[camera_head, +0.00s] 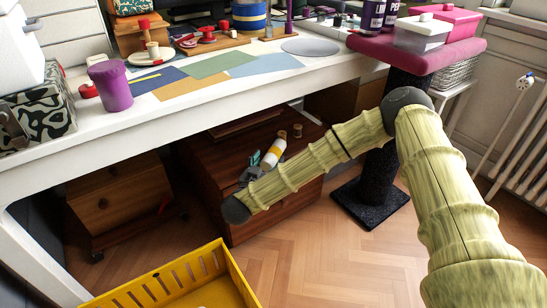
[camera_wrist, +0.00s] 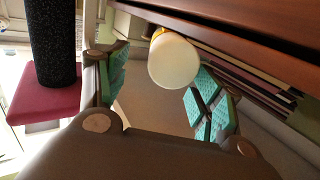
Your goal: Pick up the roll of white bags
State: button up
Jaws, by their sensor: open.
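The roll of white bags (camera_head: 270,158), white with a yellow band, is on the brown wooden cabinet under the desk. In the wrist view, its round white end (camera_wrist: 174,62) faces me, with a little yellow at its top edge. My gripper (camera_head: 252,172) is at the near side of the roll, at the end of my outstretched arm. In the wrist view, the teal-padded fingers of my gripper (camera_wrist: 160,92) are spread apart, and the white end shows in the gap between them, nearer the top. I cannot tell whether either finger touches it.
The brown cabinet (camera_head: 205,165) stands below the white desk (camera_head: 150,110), whose top overhangs this space. A small wooden spool (camera_head: 297,131) is on the cabinet behind the roll. A yellow crate (camera_head: 165,285) is on the floor in front. A dark post (camera_head: 376,170) stands at the right.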

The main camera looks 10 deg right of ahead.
aim_at(272, 155)
jog(key=shift+w+d+f+b, duration=0.35)
jog(key=shift+w+b, duration=0.2)
jog(key=shift+w, duration=0.1)
jog(key=shift+w+d+f+b, duration=0.3)
jog(key=shift+w+b, duration=0.3)
jog(key=shift+w, duration=0.1)
jog(key=shift+w+d+f+b, duration=0.35)
jog(key=shift+w+b, duration=0.2)
jog(key=shift+w, duration=0.1)
jog(key=shift+w+d+r, duration=0.2)
jog(key=shift+w+d, duration=0.05)
jog(key=shift+w, duration=0.15)
jog(key=shift+c, duration=0.4)
jog(key=c, duration=1)
jog(key=shift+c, duration=0.4)
jog(key=shift+r, duration=0.15)
